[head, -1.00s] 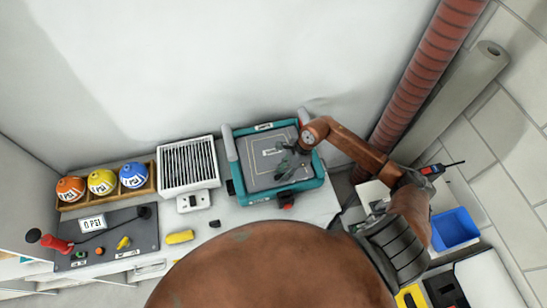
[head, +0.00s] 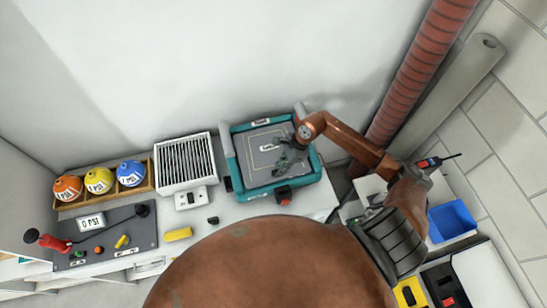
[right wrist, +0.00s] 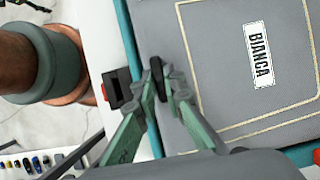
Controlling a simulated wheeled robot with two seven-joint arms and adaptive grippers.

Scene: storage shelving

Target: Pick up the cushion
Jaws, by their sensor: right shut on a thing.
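The cushion (head: 258,160) is a flat grey pad with a pale line border, lying in a teal frame (head: 229,155) on the white counter. In the right wrist view the cushion (right wrist: 215,70) fills the right side and bears a label reading BIANCA. My right gripper (head: 284,160) is over the cushion's right part in the head view. In the right wrist view the green fingers (right wrist: 158,88) are closed together with a dark piece between them at the cushion's edge. The exact grip is hard to make out. My left gripper is not in view.
A white vent box (head: 184,162) and three coloured balls in a wooden rack (head: 104,192) stand to the left. A grey panel (head: 105,235) lies in front of them. A red ribbed pipe (head: 424,70) and a blue bin (head: 451,219) are to the right.

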